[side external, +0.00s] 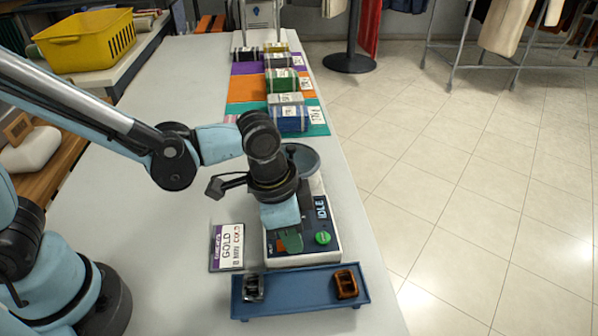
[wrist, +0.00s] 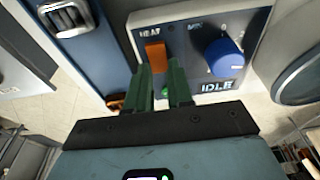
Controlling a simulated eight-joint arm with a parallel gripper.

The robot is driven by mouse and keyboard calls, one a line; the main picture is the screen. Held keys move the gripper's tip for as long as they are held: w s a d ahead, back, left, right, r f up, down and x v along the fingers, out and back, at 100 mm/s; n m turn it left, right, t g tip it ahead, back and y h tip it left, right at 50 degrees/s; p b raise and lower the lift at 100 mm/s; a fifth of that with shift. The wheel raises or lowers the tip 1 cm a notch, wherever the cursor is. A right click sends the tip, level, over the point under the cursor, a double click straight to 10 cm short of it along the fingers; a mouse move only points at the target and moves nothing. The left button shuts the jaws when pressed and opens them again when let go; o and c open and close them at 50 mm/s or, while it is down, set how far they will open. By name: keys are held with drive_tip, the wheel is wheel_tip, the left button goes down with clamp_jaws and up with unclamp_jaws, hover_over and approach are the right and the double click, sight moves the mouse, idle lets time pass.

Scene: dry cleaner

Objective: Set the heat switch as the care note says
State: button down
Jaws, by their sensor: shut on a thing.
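The orange heat switch (wrist: 155,55) sits under the word HEAT on the grey panel in the wrist view. My gripper (wrist: 161,70) has its green fingertips at the lower end of the switch, shut on it with a gap between the fingers. In the side view my gripper (side external: 288,241) reaches down onto the press machine (side external: 328,250) and hides the switch. The care note (side external: 228,247) lies flat left of the machine. It has a purple strip and seems to read "GOLD", "8 MIN", "COLD". The switch's set position is not clear.
A blue knob (wrist: 222,57) is right of the switch, above an IDLE display (wrist: 217,86). A green button (side external: 323,238) is on the machine. A blue tray (side external: 300,307) in front holds a silver and a brown piece. Folded cloth bundles (side external: 281,80) lie behind.

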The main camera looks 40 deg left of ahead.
sight(272, 248)
drive_tip(key=shift+s+t+h, duration=0.1)
drive_tip(key=shift+t+h, duration=0.2)
drive_tip(key=c, duration=1)
unclamp_jaws()
drive_tip(key=shift+r, duration=0.1)
drive_tip(key=v, duration=1.2)
drive_tip(key=w+a+f+n+t+y, duration=0.1)
drive_tip(key=a+f+n+t+y, duration=0.1)
drive_tip(key=a+n+t, duration=0.3)
drive_tip(key=a+n, duration=0.4)
drive_tip(key=a, duration=0.7)
drive_tip(key=shift+a+f, duration=0.3)
